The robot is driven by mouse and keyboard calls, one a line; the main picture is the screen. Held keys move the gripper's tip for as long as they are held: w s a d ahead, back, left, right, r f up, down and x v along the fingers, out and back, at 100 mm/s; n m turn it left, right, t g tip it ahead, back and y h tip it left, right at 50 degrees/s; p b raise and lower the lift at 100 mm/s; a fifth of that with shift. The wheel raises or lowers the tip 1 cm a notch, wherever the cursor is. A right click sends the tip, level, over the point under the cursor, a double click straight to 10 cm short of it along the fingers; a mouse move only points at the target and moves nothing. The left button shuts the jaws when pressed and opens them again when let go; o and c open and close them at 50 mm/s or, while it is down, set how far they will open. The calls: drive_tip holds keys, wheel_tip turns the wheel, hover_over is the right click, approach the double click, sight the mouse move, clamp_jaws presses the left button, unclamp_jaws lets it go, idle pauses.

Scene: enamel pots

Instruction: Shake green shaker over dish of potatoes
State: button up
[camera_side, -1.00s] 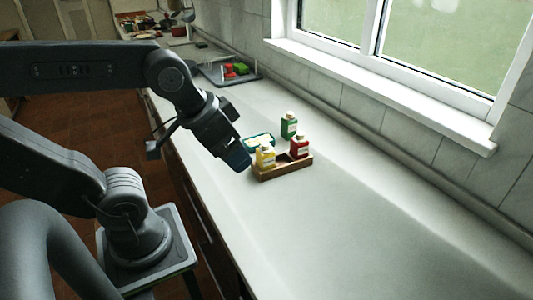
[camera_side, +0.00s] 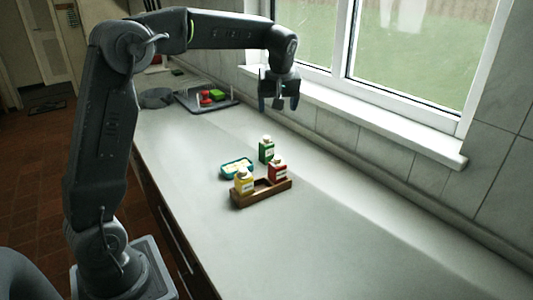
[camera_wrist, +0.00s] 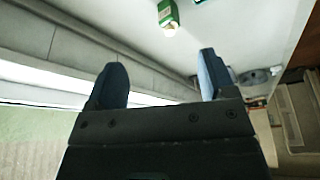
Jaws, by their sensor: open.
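The green shaker (camera_side: 266,150) stands upright on the counter, just behind the wooden holder (camera_side: 262,195). It also shows near the top of the wrist view (camera_wrist: 168,15). The dish of potatoes (camera_side: 237,168), teal with pale contents, sits left of the green shaker. A yellow shaker (camera_side: 244,182) and a red shaker (camera_side: 278,172) stand in the holder. My gripper (camera_side: 279,103) is open and empty, high above the counter behind the green shaker and near the window. Its two fingers (camera_wrist: 160,82) are spread apart in the wrist view, with nothing between them.
A dark rack (camera_side: 207,99) with red and green items stands farther back on the counter, beside a grey round object (camera_side: 156,97). The window sill (camera_side: 365,121) and tiled wall run along the right. The front right counter is clear.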

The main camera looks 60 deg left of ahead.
sight(268, 138)
drive_tip(key=w+a+f+n, duration=0.2)
drive_tip(key=a+f, duration=0.2)
drive_tip(key=f, duration=0.1)
drive_tip(key=w+a+f+n+g, duration=0.1)
drive_tip(key=w+a+f, duration=0.1)
drive_tip(key=a+f, duration=0.2)
drive_tip(key=w+a+f+n+g+y, duration=0.1)
drive_tip(key=w+a+f+n, duration=0.1)
drive_tip(key=f, duration=0.5)
drive_tip(key=shift+w+a+n, duration=0.15)
drive_tip(key=shift+w+a, duration=0.15)
drive_tip(key=shift+a, duration=0.4)
drive_tip(key=shift+w+a+n, duration=0.15)
drive_tip(key=shift+w+a, duration=0.15)
drive_tip(key=shift+a, duration=0.35)
drive_tip(key=shift+x, duration=2.85)
drive_tip(key=shift+s, duration=0.15)
drive_tip(key=shift+c, duration=0.3)
drive_tip(key=c, duration=1.1)
drive_tip(key=shift+r, duration=0.1)
